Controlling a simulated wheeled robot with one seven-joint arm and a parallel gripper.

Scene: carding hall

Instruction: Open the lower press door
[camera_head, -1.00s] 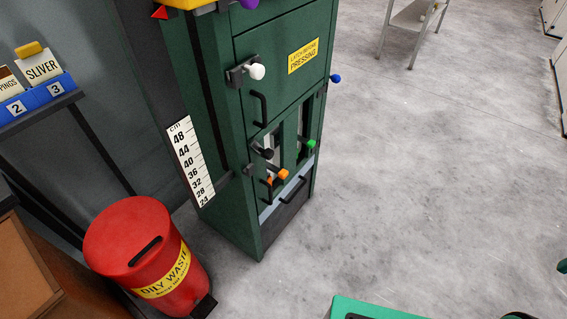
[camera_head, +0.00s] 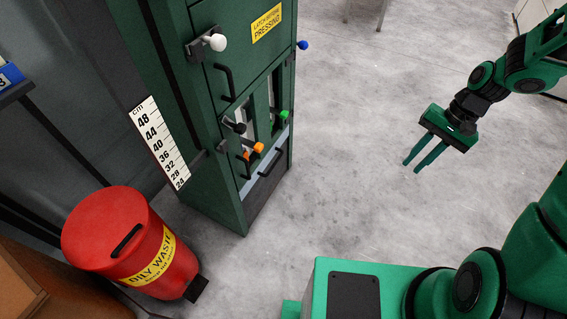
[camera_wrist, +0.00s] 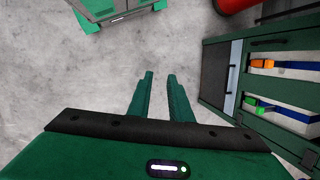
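The green press (camera_head: 216,165) stands upright left of centre in the head view. Its lower door (camera_head: 262,100) has two tall window openings and looks shut. A black knob (camera_head: 236,127), orange knob (camera_head: 257,148) and green knob (camera_head: 284,115) sit at its edges. A black bar handle (camera_head: 269,163) is low on the front. My gripper (camera_head: 416,166) is open and empty, over the floor right of the press and apart from it. In the wrist view, its two fingers (camera_wrist: 159,74) are parallel with a gap, and the press (camera_wrist: 215,75) lies to the right.
The upper door (camera_head: 262,50) carries a yellow label, a white knob (camera_head: 212,42) and a black bar handle (camera_head: 226,82). A blue knob (camera_head: 302,45) is at its right edge. A red oily waste bin (camera_head: 95,235) stands left of the press. Floor between press and gripper is clear.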

